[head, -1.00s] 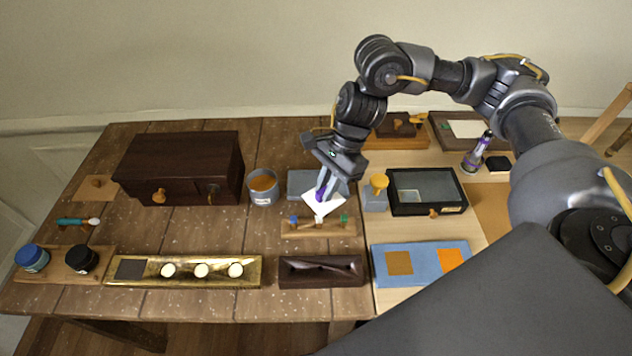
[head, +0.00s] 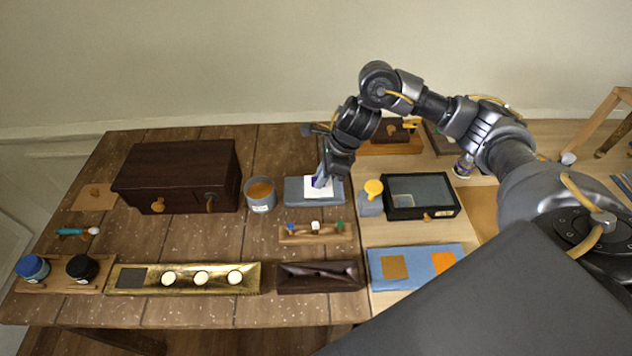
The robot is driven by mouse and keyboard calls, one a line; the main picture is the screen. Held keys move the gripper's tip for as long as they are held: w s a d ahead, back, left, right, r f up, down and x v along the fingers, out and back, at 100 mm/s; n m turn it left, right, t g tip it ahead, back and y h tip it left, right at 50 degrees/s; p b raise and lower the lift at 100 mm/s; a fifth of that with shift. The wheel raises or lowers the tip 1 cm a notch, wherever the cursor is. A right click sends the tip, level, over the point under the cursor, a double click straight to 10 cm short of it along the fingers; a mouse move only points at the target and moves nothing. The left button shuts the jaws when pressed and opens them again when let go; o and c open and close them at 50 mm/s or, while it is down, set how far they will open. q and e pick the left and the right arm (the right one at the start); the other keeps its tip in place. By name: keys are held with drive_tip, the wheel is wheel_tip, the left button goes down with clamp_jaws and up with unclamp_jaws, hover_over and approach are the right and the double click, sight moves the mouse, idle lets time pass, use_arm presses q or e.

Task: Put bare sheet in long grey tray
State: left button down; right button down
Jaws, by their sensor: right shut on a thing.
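A white bare sheet (head: 328,190) is pinched in my right gripper (head: 319,180), whose fingers are shut on it. The sheet is over the middle of the long grey tray (head: 296,192), which lies near the back centre of the dark wooden table. The sheet and fingers hide part of the tray. I cannot tell whether the sheet touches the tray's bottom. My left gripper is not in view.
A grey pot (head: 260,194) stands left of the tray, and a yellow-topped bottle (head: 371,196) stands right of it. A small wooden rack (head: 316,238) lies in front. A dark cabinet (head: 178,175) and a glass-topped black box (head: 421,195) stand further out.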

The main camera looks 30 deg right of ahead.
drive_tip(key=w+f, duration=0.2)
drive_tip(key=f, duration=0.1)
drive_tip(key=w+d+f, duration=0.1)
drive_tip(key=w+f, duration=0.1)
drive_tip(key=w, duration=0.1)
drive_tip(key=shift+w+d+f, duration=0.1)
drive_tip(key=shift+d+f, duration=0.1)
drive_tip(key=shift+f, duration=0.2)
drive_tip(key=shift+w+f, duration=0.1)
drive_tip(key=shift+f, duration=0.2)
wheel_tip(320, 180, down, 3)
drive_tip(key=shift+r, duration=0.1)
drive_tip(key=shift+f, duration=0.25)
drive_tip(key=c, duration=1.4)
unclamp_jaws()
drive_tip(key=shift+c, duration=0.2)
drive_tip(key=shift+r, duration=0.15)
